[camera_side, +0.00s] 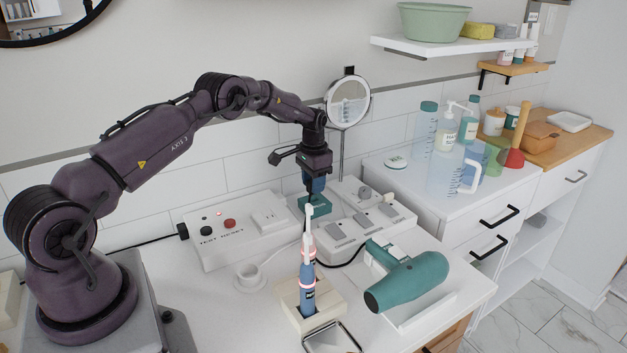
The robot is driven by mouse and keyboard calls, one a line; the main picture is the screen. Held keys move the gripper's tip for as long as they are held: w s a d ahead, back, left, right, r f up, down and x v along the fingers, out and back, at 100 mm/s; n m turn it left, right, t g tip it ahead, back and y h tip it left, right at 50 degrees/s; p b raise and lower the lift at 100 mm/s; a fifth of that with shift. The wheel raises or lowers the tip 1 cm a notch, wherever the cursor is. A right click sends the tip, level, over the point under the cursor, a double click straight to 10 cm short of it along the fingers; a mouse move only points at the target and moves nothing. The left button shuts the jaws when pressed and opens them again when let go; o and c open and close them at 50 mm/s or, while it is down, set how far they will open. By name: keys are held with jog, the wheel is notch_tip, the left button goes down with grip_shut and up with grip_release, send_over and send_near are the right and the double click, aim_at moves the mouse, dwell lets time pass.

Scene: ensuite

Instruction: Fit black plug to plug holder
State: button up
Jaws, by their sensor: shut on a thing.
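My gripper (314,185) points down over the back middle of the white counter. It is shut on the black plug, which is small and mostly hidden by the fingers at this size. A black cord (345,262) runs from beside the teal hair dryer (408,281) past the toothbrush toward the gripper. A small green block (320,206), which looks like the plug holder, sits just below the gripper, partly hidden by it and the toothbrush. I cannot tell whether the plug touches it.
A toothbrush (307,275) stands upright in a pale wooden stand (330,301) in front of the gripper. A white test-reset box (237,232) is left and a white power strip (350,236) right. A round mirror (347,102) stands behind. A white ring (250,277) lies front left.

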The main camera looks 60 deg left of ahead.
jog(key=shift+f, duration=1.2)
jog(key=o, duration=1.1)
